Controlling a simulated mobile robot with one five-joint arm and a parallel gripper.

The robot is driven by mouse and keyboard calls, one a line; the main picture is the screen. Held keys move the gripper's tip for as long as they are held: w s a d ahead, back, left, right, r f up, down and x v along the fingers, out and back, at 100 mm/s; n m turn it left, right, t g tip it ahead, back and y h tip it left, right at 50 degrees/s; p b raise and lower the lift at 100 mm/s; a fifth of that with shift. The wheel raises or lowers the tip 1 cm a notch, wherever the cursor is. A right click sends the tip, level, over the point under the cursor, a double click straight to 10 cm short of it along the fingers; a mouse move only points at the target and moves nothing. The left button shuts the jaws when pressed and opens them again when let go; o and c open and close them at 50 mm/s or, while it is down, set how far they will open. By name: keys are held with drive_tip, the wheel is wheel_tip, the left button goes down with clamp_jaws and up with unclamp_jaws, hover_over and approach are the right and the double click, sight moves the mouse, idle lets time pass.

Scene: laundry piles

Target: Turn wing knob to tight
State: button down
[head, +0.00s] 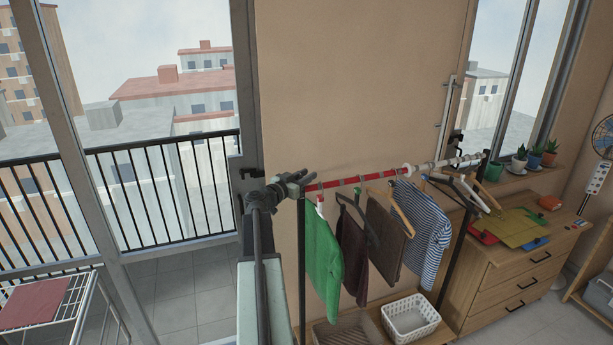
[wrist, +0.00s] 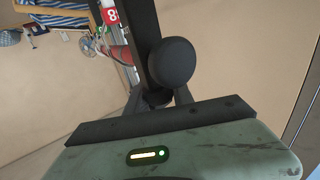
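The drying rack's red and white rail (head: 345,180) runs from the left post towards the window. My gripper (head: 305,181) is at the rail's left end, by the top of the dark post. In the wrist view, a round black knob-like part (wrist: 172,62) sits in front of the dark post (wrist: 142,35), just beyond my gripper's dark fingers (wrist: 157,98). I cannot tell whether this is the wing knob; no wings show. The fingers reach its base, but their tips are hidden, so I cannot tell whether they grip it.
A green garment (head: 323,258), dark garments and a striped shirt (head: 421,233) hang along the rail. A white basket (head: 410,318) stands below. A wooden dresser (head: 510,277) with folded cloth is at the right. A balcony railing (head: 165,190) is behind at the left.

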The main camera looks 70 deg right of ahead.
drive_tip(key=shift+w+d+n+t+h, duration=0.1)
drive_tip(key=shift+w+n+t+h, duration=0.15)
drive_tip(key=shift+n+t, duration=0.7)
drive_tip(key=shift+w+n+t+h, duration=0.2)
drive_tip(key=shift+n+t, duration=0.35)
drive_tip(key=shift+t, duration=0.8)
drive_tip(key=c, duration=1.1)
unclamp_jaws()
drive_tip(key=a, duration=0.7)
drive_tip(key=shift+w+a, duration=0.25)
drive_tip(key=shift+a, duration=0.15)
drive_tip(key=shift+w, duration=0.1)
